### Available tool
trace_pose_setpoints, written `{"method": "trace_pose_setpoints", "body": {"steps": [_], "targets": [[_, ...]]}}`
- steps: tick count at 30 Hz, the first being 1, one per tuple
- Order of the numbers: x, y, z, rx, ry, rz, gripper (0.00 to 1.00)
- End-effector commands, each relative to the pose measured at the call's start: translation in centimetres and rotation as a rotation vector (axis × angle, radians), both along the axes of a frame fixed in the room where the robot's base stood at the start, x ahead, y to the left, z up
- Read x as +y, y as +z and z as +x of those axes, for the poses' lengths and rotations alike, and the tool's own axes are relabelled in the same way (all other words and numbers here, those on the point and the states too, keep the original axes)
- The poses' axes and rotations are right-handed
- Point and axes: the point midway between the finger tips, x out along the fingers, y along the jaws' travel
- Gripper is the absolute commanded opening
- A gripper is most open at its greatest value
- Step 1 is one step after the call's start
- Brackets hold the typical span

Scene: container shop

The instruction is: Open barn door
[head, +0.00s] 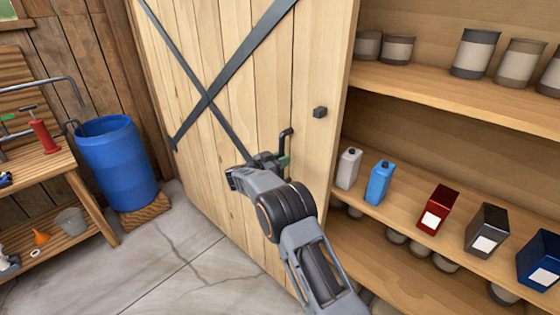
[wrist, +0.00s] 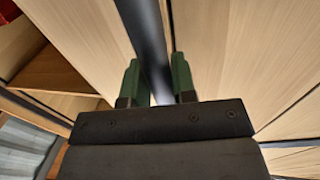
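The barn door (head: 235,110) is a tall light-wood plank panel with dark metal straps crossing it. It stands left of the open shelves, its right edge in front of them. A dark upright bar handle (head: 287,136) sits near that edge. My gripper (head: 281,163) is at the handle's lower part. In the wrist view the handle (wrist: 148,35) runs between the two green fingertips of my gripper (wrist: 158,80), which sit close against it on both sides. The handle's lower end is hidden by my gripper.
Shelves (head: 455,85) with cans, bottles and boxes fill the right side. A small dark block (head: 320,112) sticks out right of the handle. A blue barrel (head: 118,160) and a workbench (head: 40,165) stand left. The concrete floor (head: 170,265) before the door is clear.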

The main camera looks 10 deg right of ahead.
Motion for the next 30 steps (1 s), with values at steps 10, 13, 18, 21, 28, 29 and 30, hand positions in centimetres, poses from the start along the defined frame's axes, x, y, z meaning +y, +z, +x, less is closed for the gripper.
{"method": "trace_pose_setpoints", "body": {"steps": [10, 13, 18, 21, 28, 29, 30], "targets": [[0.7, 0.0, 0.0, 0.0, 0.009, 0.002, 0.48], [0.7, -0.1, 0.0, 0.0, 0.009, 0.002, 0.48], [1.6, -0.2, -0.4, 0.0, 0.011, 0.003, 0.48], [3.0, -0.3, -1.1, 0.0, 0.011, 0.003, 0.48], [7.4, -0.3, -3.2, 0.0, 0.012, 0.003, 0.48], [7.9, -0.3, -3.4, -0.001, 0.011, 0.003, 0.48], [8.6, -0.3, -3.8, -0.001, 0.01, 0.003, 0.48]]}}
